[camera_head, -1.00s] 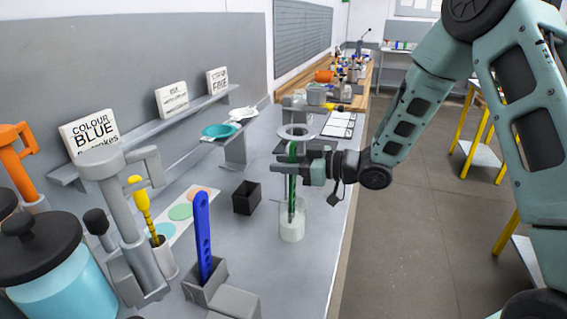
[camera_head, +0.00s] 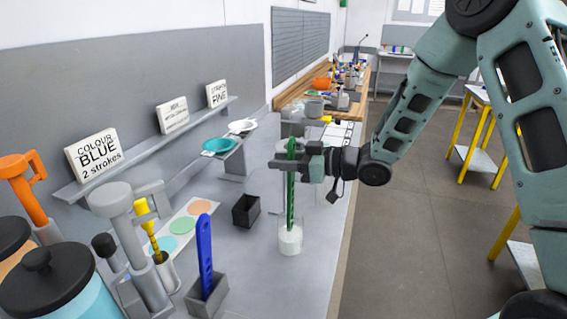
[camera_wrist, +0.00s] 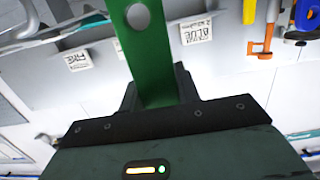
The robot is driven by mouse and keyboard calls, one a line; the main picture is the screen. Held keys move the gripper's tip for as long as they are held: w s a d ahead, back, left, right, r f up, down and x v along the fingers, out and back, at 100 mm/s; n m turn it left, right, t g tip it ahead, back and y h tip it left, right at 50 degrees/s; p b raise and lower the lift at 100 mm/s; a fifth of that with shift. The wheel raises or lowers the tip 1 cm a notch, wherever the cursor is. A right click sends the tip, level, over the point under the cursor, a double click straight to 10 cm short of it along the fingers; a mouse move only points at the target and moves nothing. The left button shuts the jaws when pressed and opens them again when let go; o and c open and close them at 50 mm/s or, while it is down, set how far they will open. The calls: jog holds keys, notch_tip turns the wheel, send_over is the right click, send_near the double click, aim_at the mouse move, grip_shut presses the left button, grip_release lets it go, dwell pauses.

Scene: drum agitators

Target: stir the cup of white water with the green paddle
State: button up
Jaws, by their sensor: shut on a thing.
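My gripper (camera_head: 291,164) is shut on the upper part of the green paddle (camera_head: 290,205). The paddle hangs upright, and its lower end is inside the cup of white water (camera_head: 290,240) on the grey bench. The cup is clear with white liquid in it; the paddle's tip is hidden in the liquid. In the wrist view the green paddle (camera_wrist: 150,50), with a round hole in it, stands between the jaws.
A blue paddle (camera_head: 204,255) stands in a grey holder at the front. An empty black box (camera_head: 246,211) sits left of the cup. Signs, one reading "COLOUR BLUE 2 strokes" (camera_head: 93,158), stand on a shelf. Pumps and lidded drums (camera_head: 60,285) fill the left front.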

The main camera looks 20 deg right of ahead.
notch_tip(320, 180, up, 8)
jog(key=p, duration=0.6)
jog(key=shift+r, duration=0.25)
